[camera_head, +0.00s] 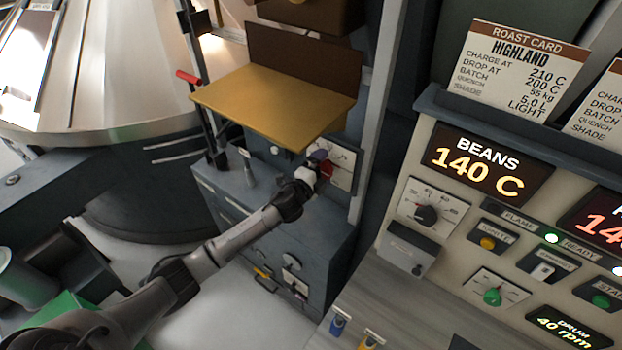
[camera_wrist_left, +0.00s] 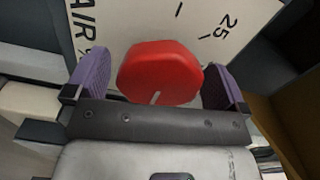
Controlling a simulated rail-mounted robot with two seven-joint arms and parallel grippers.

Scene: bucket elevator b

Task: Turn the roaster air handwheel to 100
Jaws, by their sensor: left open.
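The red roaster air handwheel (camera_wrist_left: 160,72) sits in front of a white dial plate (camera_wrist_left: 125,20) marked "AIR %" and 25 in the left wrist view. My left gripper (camera_wrist_left: 160,88) is open, with one purple-padded finger on each side of the red wheel and gaps showing. In the head view the left gripper (camera_head: 318,168) reaches the dial plate (camera_head: 343,160) below a yellow tray, and the red wheel (camera_head: 327,171) is partly hidden by it. The wheel's pointer reading cannot be told. My right gripper is not in view.
The yellow tray (camera_head: 270,100) juts out just above the gripper. A control panel (camera_head: 400,168) with a BEANS 140 C display (camera_head: 487,165), knobs and buttons stands at right. A roast card (camera_head: 515,70) stands on top of it. A large metal drum (camera_head: 120,95) is at left.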

